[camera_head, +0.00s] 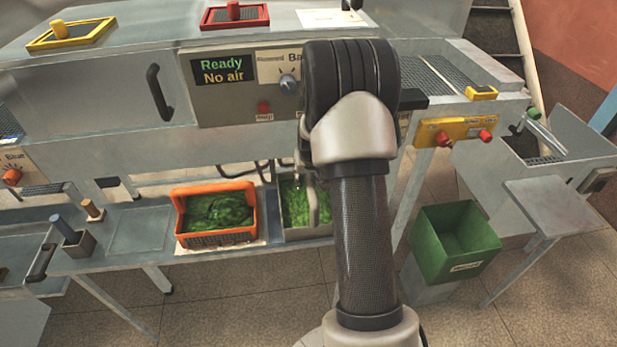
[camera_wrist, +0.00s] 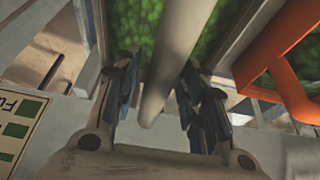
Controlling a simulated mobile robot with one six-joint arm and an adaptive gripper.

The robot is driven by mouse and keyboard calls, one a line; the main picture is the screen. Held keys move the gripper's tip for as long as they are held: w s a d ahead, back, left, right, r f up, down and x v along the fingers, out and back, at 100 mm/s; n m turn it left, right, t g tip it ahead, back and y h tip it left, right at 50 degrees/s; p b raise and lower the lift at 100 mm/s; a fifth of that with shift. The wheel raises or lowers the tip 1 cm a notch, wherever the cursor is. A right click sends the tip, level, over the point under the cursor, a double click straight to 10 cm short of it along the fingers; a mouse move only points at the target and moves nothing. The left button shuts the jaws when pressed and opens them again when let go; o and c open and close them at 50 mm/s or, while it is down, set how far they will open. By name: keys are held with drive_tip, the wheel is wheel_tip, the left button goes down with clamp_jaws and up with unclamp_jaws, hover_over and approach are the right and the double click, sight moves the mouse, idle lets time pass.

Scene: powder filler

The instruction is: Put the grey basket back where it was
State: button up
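The grey basket (camera_head: 308,233) stands on the low metal shelf, just right of the orange basket, and holds green material. Its right part is hidden behind my arm in the head view. In the wrist view its grey handle bar (camera_wrist: 172,65) runs between the fingers of my gripper (camera_wrist: 158,85), over the green material. The gripper is open, one finger on each side of the bar, with visible gaps. Whether either finger touches the bar is unclear. In the head view my gripper is hidden behind my arm.
The orange basket (camera_head: 218,238), also filled with green, sits close beside the grey one. A green bin (camera_head: 455,250) stands right. The machine (camera_head: 130,100), with a "Ready / No air" display (camera_head: 222,72), overhangs the shelf. A bare shelf area (camera_head: 150,228) lies left of the orange basket.

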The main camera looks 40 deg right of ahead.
drive_tip(key=shift+r, duration=0.1)
drive_tip(key=shift+r, duration=0.35)
drive_tip(key=p+v, duration=0.3)
drive_tip(key=v, duration=0.8)
drive_tip(key=s+a+r+n, duration=0.1)
drive_tip(key=s+a+r, duration=0.1)
drive_tip(key=a+r, duration=0.3)
drive_tip(key=s+a+r+n+y, duration=0.1)
drive_tip(key=s+a+r, duration=0.1)
drive_tip(key=a+r, duration=0.3)
drive_tip(key=s+a+r+n, duration=0.1)
drive_tip(key=s+a+r, duration=0.2)
drive_tip(key=a, duration=0.4)
drive_tip(key=s+a+r+n, duration=0.1)
drive_tip(key=s+a, duration=0.5)
drive_tip(key=s, duration=0.2)
drive_tip(key=s+a+r+n+y, duration=0.1)
drive_tip(key=s+a+n, duration=0.1)
drive_tip(key=s+a, duration=0.4)
drive_tip(key=s, duration=0.2)
drive_tip(key=shift+s+r+t, duration=0.35)
drive_tip(key=shift+s+t, duration=0.05)
drive_tip(key=shift+a, duration=0.1)
